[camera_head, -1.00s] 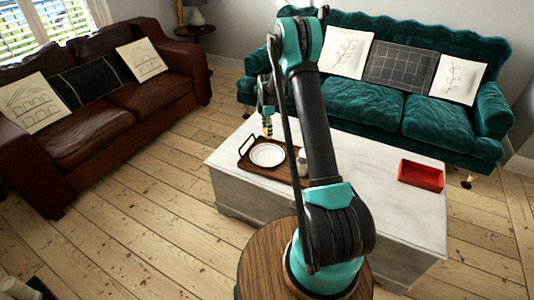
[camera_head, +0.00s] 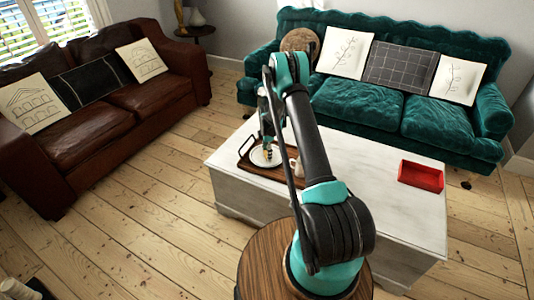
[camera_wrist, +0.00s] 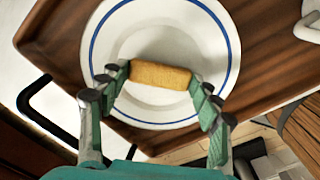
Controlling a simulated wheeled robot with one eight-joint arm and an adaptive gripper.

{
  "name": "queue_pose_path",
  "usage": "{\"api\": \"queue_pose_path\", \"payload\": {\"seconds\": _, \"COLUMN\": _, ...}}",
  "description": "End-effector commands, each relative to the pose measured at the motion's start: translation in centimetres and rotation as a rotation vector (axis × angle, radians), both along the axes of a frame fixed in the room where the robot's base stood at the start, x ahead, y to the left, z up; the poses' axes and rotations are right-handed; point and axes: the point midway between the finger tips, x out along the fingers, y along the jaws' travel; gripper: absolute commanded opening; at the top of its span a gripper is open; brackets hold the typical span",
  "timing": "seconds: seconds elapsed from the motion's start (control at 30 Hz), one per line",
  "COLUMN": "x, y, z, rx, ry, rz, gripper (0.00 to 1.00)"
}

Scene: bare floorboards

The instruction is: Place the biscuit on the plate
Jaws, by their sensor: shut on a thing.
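The biscuit (camera_wrist: 160,76) is a golden-brown oblong in the wrist view. My gripper (camera_wrist: 160,80) is shut on it, one finger at each end. The plate (camera_wrist: 166,24) is white with a blue rim line, and the biscuit shows over its inner part. I cannot tell whether the biscuit touches the plate. In the head view my gripper (camera_head: 267,154) is low over the plate (camera_head: 258,160), hiding part of it, and the biscuit is too small there to make out clearly.
The plate lies on a brown wooden tray (camera_head: 262,173) with dark handles, on a white table (camera_head: 350,190). A white item (camera_wrist: 308,27) stands at the tray's right. A red box (camera_head: 421,176) sits at the table's right. Bare tabletop lies between tray and box.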

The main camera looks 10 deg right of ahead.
Motion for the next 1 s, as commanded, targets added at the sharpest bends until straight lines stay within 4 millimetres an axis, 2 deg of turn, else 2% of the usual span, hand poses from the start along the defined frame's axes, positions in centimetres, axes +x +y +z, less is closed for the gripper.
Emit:
{"api": "queue_pose_path", "payload": {"seconds": 0.3, "x": 0.0, "y": 0.0, "z": -0.3, "rx": 0.0, "ry": 0.0, "rz": 0.0, "gripper": 0.5}}
{"api": "queue_pose_path", "payload": {"seconds": 0.33, "x": 0.0, "y": 0.0, "z": -0.2, "rx": 0.0, "ry": 0.0, "rz": 0.0, "gripper": 0.66}}
{"api": "queue_pose_path", "payload": {"seconds": 0.5, "x": 0.0, "y": 0.0, "z": -0.2, "rx": 0.0, "ry": 0.0, "rz": 0.0, "gripper": 0.84}}
{"api": "queue_pose_path", "payload": {"seconds": 0.83, "x": 0.0, "y": 0.0, "z": 0.0, "rx": 0.0, "ry": 0.0, "rz": 0.0, "gripper": 0.84}}
{"api": "queue_pose_path", "payload": {"seconds": 1.0, "x": 0.0, "y": 0.0, "z": 1.8, "rx": 0.0, "ry": 0.0, "rz": 0.0, "gripper": 0.84}}
